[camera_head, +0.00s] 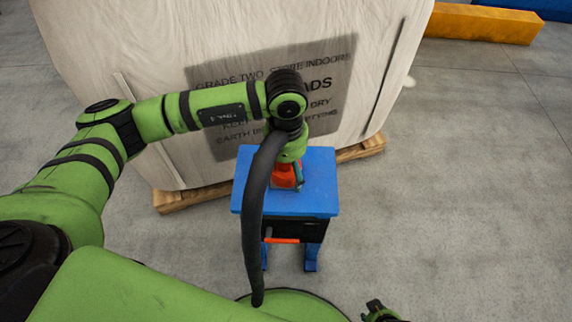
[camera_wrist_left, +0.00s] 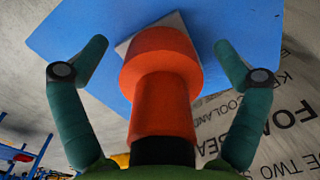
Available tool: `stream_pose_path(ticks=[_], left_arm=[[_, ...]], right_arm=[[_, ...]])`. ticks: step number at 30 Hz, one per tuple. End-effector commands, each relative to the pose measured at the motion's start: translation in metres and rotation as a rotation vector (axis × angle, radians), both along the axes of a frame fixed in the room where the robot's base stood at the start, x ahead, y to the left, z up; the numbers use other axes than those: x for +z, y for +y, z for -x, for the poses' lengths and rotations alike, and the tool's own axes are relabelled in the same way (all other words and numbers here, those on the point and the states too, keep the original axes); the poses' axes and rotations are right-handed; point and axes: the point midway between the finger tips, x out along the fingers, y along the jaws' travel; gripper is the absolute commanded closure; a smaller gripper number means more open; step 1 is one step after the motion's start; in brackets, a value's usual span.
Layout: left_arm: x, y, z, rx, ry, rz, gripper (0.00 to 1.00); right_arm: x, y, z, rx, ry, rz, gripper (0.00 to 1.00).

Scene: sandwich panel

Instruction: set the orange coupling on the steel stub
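The orange coupling (camera_head: 284,175) stands on the blue table (camera_head: 318,190) under my left gripper (camera_head: 286,182). In the left wrist view the coupling (camera_wrist_left: 162,70) has a wide far end and a narrower body towards the palm. The teal fingers of my left gripper (camera_wrist_left: 162,52) are spread on both sides of it, with a visible gap on each side. A light grey square plate (camera_wrist_left: 180,22) lies on the blue top at the coupling's far end. I cannot make out the steel stub; the coupling may hide it. A dark part at the lower edge may be my right gripper (camera_head: 379,312).
A large printed pale block (camera_head: 330,60) on a wooden pallet (camera_head: 180,199) stands right behind the table. A dark compartment with an orange bar (camera_head: 282,241) sits under the tabletop. A yellow beam (camera_head: 485,23) lies at the far right. The floor to the right is clear.

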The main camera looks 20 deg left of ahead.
Motion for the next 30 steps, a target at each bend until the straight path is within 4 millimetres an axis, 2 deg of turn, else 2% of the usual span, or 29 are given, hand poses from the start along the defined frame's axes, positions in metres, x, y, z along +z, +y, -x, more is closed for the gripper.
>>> stream_pose_path(ticks=[8,11,21,25,30], left_arm=[[0.006,0.0,0.0,0.0,-0.001,0.0,0.03],[0.02,0.0,-0.001,0.001,-0.004,0.0,0.03],[0.091,0.0,-0.001,0.0,-0.005,0.0,0.03],[0.109,0.0,0.0,0.0,-0.002,0.0,0.03],[0.12,0.0,0.0,-0.001,0.0,0.0,0.03]], right_arm=[[0.0,0.0,0.0,0.0,0.0,0.0,0.6],[0.0,0.0,0.0,0.0,0.0,0.0,0.6],[0.0,0.0,0.0,0.0,0.0,0.0,0.6],[0.0,0.0,0.0,0.0,0.0,0.0,0.6],[0.0,0.0,0.0,0.0,0.0,0.0,0.6]])
